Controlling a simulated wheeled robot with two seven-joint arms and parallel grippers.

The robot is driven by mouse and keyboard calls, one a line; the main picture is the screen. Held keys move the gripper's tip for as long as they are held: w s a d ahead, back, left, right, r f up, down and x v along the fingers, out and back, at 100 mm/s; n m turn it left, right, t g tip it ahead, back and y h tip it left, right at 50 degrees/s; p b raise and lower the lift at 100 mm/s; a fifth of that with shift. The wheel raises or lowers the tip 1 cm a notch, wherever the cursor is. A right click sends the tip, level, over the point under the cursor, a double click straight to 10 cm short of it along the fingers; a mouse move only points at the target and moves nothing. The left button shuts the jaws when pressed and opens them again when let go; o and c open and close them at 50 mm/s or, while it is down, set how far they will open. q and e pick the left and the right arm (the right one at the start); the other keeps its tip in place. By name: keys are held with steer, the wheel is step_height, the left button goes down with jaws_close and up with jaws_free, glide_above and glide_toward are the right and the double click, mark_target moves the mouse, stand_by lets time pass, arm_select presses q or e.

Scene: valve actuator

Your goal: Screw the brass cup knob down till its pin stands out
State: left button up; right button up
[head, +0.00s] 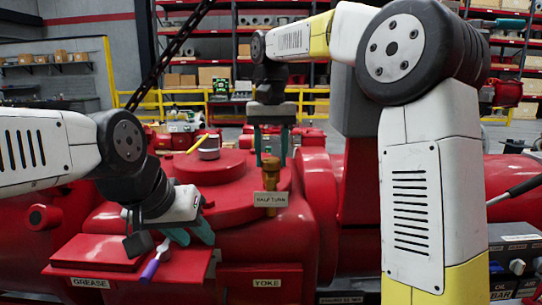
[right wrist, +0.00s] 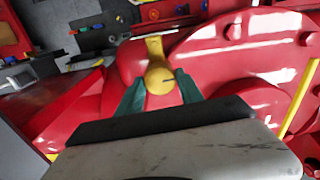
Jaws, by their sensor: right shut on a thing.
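The brass cup knob (head: 270,168) stands upright on the red housing, above the "HALF TURN" plate (head: 271,199). My right gripper (head: 271,158) points down from above, its green fingers on either side of the knob's top, shut on it. In the right wrist view the round knob top (right wrist: 158,80) sits between the green fingertips (right wrist: 160,88). A short dark line shows on that top; I cannot tell whether it is the pin. My left gripper (head: 190,236) is open and empty, its fingers apart over the red grease tray.
A purple-handled tool (head: 153,265) lies on the red grease tray (head: 90,252) close to my left fingers. A grey cap with a yellow bar (head: 208,150) stands on the round red cover left of the knob. Red pipework lies to the right.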

mark_target(271, 160)
steer(key=m, duration=0.7)
steer(key=shift+m, duration=0.3)
stand_by(0.4)
steer(key=o, duration=1.4)
steer(key=shift+r, duration=0.1)
step_height(271, 160, up, 8)
steer(key=shift+f, duration=0.15)
